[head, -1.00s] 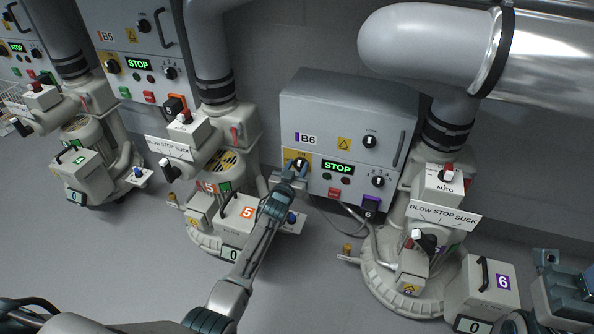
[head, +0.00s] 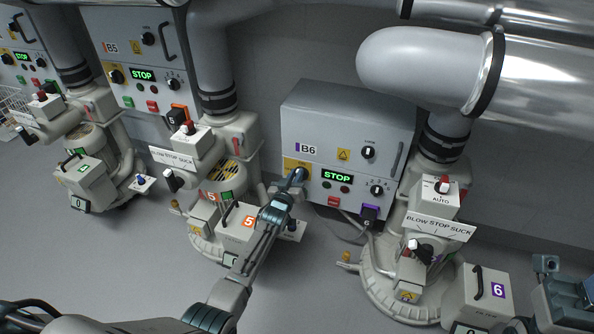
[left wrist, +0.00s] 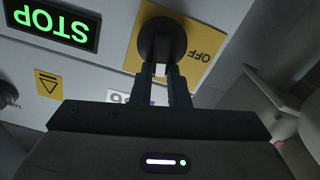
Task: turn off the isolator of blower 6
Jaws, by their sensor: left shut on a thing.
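The B6 panel (head: 345,125) is a grey box on the wall with a lit green STOP display (head: 337,176). Its isolator is a round black knob (left wrist: 157,42) on a yellow plate (left wrist: 203,38). My left gripper (head: 297,178) reaches the plate at the panel's lower left and covers much of the knob in the head view. In the left wrist view its narrow fingers (left wrist: 166,80) are shut on the knob's grip. A white mark shows between the fingers, and the word OFF lies to the right of the knob. Part of my right arm shows at lower right; its fingertips are hidden.
Another black knob (head: 377,190) and a red button (head: 334,201) are right of the isolator. Blower 6's valve body (head: 432,200) stands to the right. Blower 5's filter box (head: 240,222) is under my left arm. The B5 panel (head: 140,60) is further left.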

